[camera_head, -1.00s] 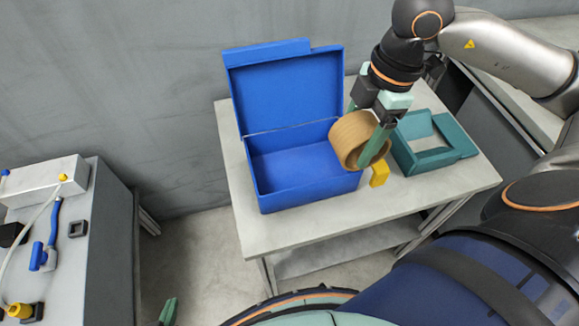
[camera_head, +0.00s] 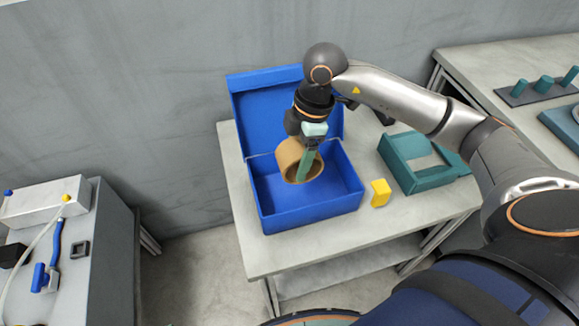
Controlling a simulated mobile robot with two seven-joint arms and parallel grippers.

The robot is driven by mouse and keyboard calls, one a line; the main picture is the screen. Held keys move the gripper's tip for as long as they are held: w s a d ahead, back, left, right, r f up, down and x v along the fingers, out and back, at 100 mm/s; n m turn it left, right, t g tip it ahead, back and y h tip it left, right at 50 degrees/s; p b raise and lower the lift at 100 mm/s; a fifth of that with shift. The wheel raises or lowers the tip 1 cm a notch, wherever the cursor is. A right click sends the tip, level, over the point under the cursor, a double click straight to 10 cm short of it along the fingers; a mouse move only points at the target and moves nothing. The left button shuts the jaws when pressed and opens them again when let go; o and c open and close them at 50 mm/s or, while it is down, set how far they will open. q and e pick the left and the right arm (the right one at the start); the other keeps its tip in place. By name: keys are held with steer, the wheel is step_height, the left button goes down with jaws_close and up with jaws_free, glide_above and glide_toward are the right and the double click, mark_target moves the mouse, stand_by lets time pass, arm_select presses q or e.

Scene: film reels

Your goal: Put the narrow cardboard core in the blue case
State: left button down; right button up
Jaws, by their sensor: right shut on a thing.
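The blue case (camera_head: 315,213) stands open on a grey table, its lid (camera_head: 262,108) raised at the back. My right gripper (camera_head: 305,168) is shut on the cardboard core (camera_head: 289,152), a tan ring. It holds the core tilted over the inside of the case, below the rim line as seen here. I cannot tell whether the core touches the case floor. Only this one core is in view, so its narrowness cannot be compared. My left gripper is not in view.
A yellow block (camera_head: 380,193) stands just right of the case. A teal open frame (camera_head: 414,181) lies farther right on the table (camera_head: 290,250). A bench with teal pegs (camera_head: 545,84) is at the far right. A side cabinet with a blue-handled tool (camera_head: 42,272) is at the left.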

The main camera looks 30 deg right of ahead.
mark_target(291, 167)
steer(key=shift+w+a+f, duration=0.3)
steer(key=shift+w+f, duration=0.35)
steer(key=shift+f, duration=0.25)
steer(key=f, duration=0.3)
steer(key=shift+w+a+f, duration=0.1)
steer(key=shift+w+f, duration=0.1)
steer(key=shift+f, duration=0.15)
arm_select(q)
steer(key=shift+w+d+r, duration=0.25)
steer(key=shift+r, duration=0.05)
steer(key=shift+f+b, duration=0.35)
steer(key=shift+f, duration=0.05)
arm_select(e)
steer(key=shift+f, duration=0.55)
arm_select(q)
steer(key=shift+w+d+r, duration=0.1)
arm_select(e)
steer(key=o, duration=1.3)
